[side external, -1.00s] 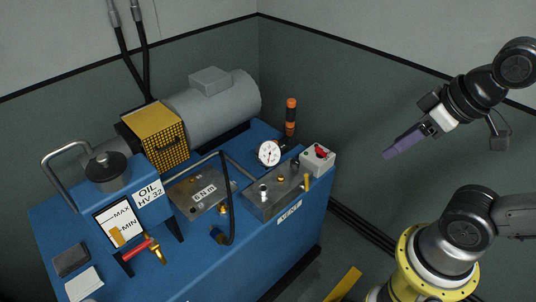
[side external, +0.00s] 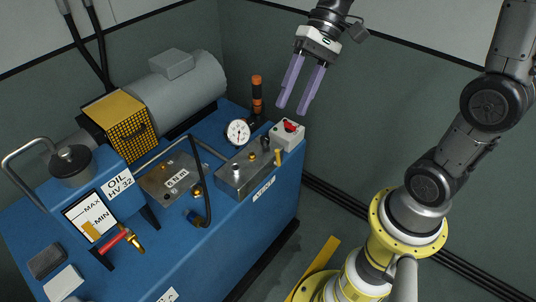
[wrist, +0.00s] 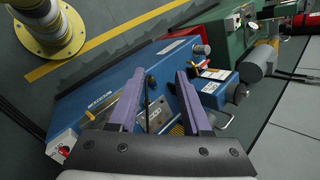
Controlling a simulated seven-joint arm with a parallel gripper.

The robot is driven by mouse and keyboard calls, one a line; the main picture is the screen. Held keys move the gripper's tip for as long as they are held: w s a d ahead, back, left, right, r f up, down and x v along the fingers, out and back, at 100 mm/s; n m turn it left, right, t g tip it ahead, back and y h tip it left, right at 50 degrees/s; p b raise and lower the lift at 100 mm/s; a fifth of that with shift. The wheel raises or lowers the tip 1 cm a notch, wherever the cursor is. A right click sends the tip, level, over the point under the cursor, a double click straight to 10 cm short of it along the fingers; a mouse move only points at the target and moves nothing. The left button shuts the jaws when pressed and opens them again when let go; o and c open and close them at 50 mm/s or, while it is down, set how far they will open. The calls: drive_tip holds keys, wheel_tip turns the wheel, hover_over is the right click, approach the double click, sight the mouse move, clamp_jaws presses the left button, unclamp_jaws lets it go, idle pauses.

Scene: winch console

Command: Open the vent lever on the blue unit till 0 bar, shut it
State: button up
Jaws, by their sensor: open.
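The blue unit (side external: 235,235) fills the left and middle of the side view; it also shows in the wrist view (wrist: 95,100). A round white gauge (side external: 238,132) stands near its right end; its reading is too small to tell. In front is a metal valve block (side external: 246,172) with a small upright yellow lever (side external: 278,157). A red-handled lever (side external: 115,240) sits below the oil level plate. I cannot tell for sure which is the vent lever. My gripper (side external: 292,108) is open and empty, pointing down above the unit's right end, apart from everything.
A grey box with a red switch (side external: 288,133) sits beside the valve block, below my gripper. A black-and-orange post (side external: 257,95) stands behind the gauge. A black hose (side external: 207,185) arches over the top. The wrist view shows a green unit (wrist: 233,42) beyond.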

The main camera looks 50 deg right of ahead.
drive_tip(key=w+d+f+m+t+y, duration=0.3)
drive_tip(key=w+d+f+m+y, duration=0.5)
drive_tip(key=w+d+f, duration=0.6)
drive_tip(key=s+d+f+m+t, duration=0.2)
drive_tip(key=d+f+m, duration=0.1)
drive_tip(key=f, duration=0.4)
drive_tip(key=s+d+f+m+t, duration=0.2)
drive_tip(key=s+f+m+t, duration=0.15)
drive_tip(key=f, duration=0.25)
drive_tip(key=s+d+f+m+t, duration=0.1)
drive_tip(key=d+f+m+t, duration=0.2)
drive_tip(key=f, duration=0.4)
drive_tip(key=w+a+g, duration=0.1)
drive_tip(key=w+a, duration=0.6)
drive_tip(key=a, duration=0.4)
drive_tip(key=shift+a+r+h, duration=0.15)
drive_tip(key=shift+a+h, duration=0.15)
drive_tip(key=shift+m+g, duration=0.25)
clamp_jaws()
